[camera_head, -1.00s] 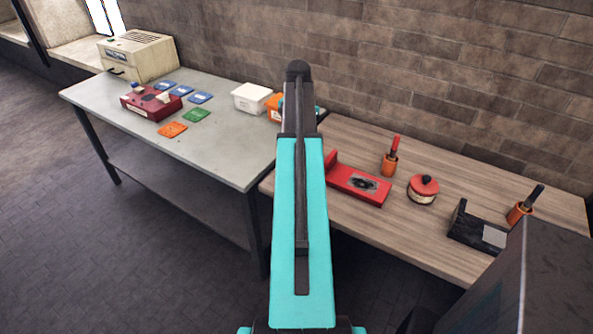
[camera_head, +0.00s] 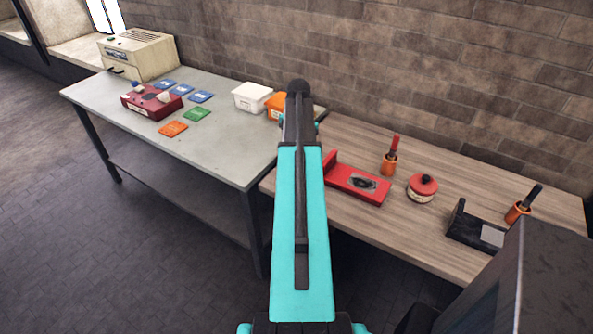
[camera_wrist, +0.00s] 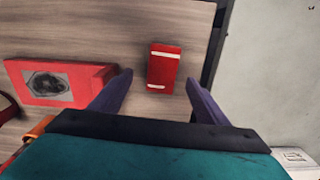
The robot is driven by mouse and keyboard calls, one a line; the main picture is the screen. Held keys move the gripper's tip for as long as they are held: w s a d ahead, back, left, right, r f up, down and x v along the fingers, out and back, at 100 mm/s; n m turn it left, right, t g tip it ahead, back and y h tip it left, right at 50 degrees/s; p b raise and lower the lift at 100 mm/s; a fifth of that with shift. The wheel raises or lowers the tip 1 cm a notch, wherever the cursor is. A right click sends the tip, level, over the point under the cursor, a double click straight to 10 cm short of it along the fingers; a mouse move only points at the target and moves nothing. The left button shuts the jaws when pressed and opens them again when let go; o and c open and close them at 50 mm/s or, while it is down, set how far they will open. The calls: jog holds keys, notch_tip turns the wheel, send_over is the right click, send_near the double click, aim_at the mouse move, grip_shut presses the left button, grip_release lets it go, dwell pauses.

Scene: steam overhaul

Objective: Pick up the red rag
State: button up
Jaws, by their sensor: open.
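In the wrist view the red rag (camera_wrist: 164,67), a small folded red block with two white stripes, lies on the wooden tabletop. My gripper (camera_wrist: 158,78) is open and empty, with one dark finger on each side of the rag's near end in the picture. I cannot tell how high the fingers are above the rag. In the head view my teal arm hides the rag and the gripper fingers.
A red holder with a dark oval picture (camera_head: 365,184) is beside the rag; it also shows in the wrist view (camera_wrist: 75,82). An orange cup (camera_head: 389,165), a red-lidded jar (camera_head: 422,188) and a black holder (camera_head: 468,227) stand to the right. The grey table (camera_head: 225,160) adjoins left.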

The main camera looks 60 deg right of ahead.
jog(key=shift+w+f+p, duration=0.15)
jog(key=shift+f+p, duration=0.25)
jog(key=shift+f, duration=0.35)
jog(key=shift+w+f+p, duration=0.1)
jog(key=shift+f+p, duration=0.3)
jog(key=shift+f, duration=1.45)
jog(key=shift+c, duration=0.5)
jog(key=c, duration=1)
